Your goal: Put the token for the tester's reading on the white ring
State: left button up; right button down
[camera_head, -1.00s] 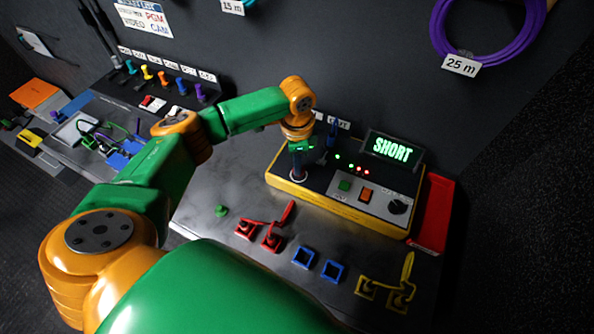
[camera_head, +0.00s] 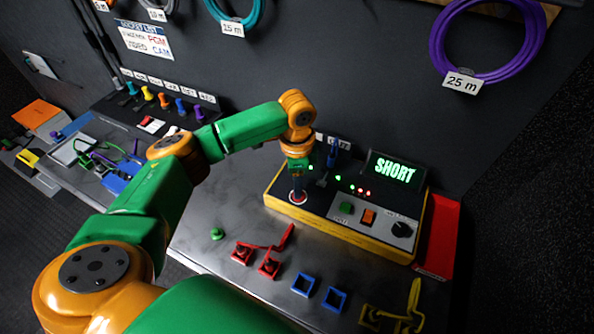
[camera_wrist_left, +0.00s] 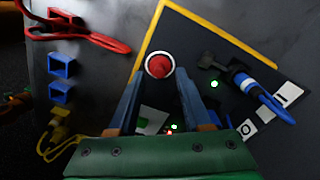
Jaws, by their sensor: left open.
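The tester (camera_head: 345,222) is a dark-topped box with yellow sides, and its lit display (camera_head: 394,171) reads SHORT. A white ring (camera_head: 298,202) lies on its left end. In the left wrist view a round red token (camera_wrist_left: 159,66) sits inside the white ring (camera_wrist_left: 149,58). My left gripper (camera_head: 297,187) points down over the ring in the head view. In the left wrist view its open fingers (camera_wrist_left: 158,80) stand apart, either side of the token; contact cannot be told. A green token (camera_head: 217,234) lies on the bench left of the tester. My right gripper is not in view.
Red square sockets (camera_head: 269,268) with a red lead, blue sockets (camera_head: 303,284) and yellow sockets (camera_head: 371,317) line the bench front. A red tray (camera_head: 438,240) stands right of the tester.

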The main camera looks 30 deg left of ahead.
pick_arm(q)
notch_tip(320, 180, up, 10)
jog(key=shift+f+b, duration=0.2)
jog(key=shift+b, duration=0.25)
